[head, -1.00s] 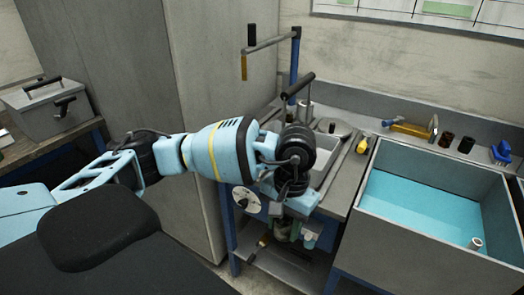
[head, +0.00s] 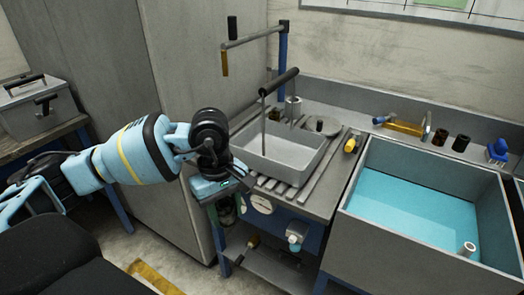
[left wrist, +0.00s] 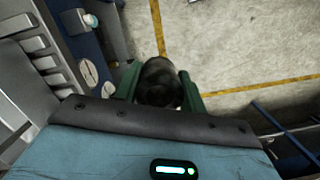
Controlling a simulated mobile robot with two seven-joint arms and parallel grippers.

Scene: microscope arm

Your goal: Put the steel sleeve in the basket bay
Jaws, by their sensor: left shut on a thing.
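My left gripper (head: 227,208) points down at the front left corner of the wash bench, outside the basin. In the left wrist view its green fingers (left wrist: 159,78) are shut on a dark round piece (left wrist: 160,84), held over the floor; I cannot tell if it is the steel sleeve. A small pale grey hollow cylinder (head: 467,249) stands in the right corner of the blue-floored tank (head: 420,261). A grey rectangular basin (head: 270,168) is set in the bench; I cannot tell if it is the basket bay. My right gripper is not in view.
A black-handled lever (head: 279,82) rises above the basin, with a hanging arm (head: 252,38) behind. A yellow item (head: 350,145) lies between basin and tank. Two dark jars (head: 440,137) stand on the back ledge. A shelf (head: 265,268) lies below the bench.

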